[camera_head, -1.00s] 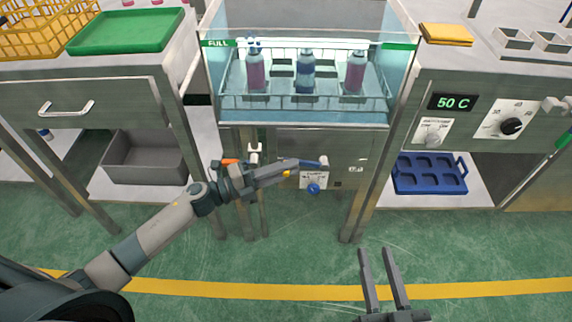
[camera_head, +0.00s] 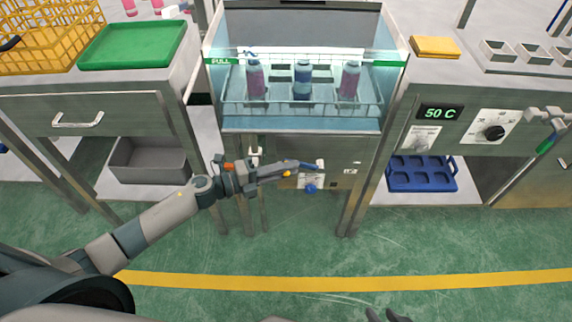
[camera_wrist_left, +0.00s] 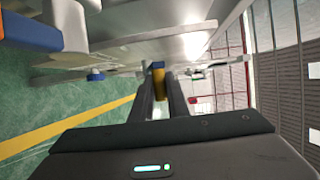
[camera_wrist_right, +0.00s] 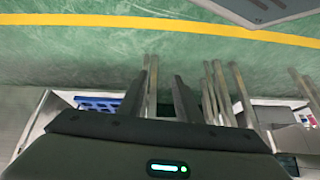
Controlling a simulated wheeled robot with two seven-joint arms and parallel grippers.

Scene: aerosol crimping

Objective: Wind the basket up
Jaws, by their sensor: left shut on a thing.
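The wire basket (camera_head: 290,110) sits in the glass-walled tank, holding three upright bottles: two pink (camera_head: 254,84) (camera_head: 349,82) and one blue (camera_head: 302,82). My left gripper (camera_head: 290,171) is at the tank's front panel, below the basket. It is shut on a small yellow grip, which shows between its fingertips in the left wrist view (camera_wrist_left: 158,80). The fingers hide much of whatever the grip is attached to. My right gripper (camera_head: 388,316) shows only its fingertips at the bottom edge. In the right wrist view its fingers (camera_wrist_right: 160,95) are apart and empty.
A blue knob (camera_head: 310,188) sits just below the left fingers. A green tray (camera_head: 132,46) and yellow crate (camera_head: 45,38) stand at the left, a heater panel reading 50 C (camera_head: 440,112) at the right. Open green floor lies in front.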

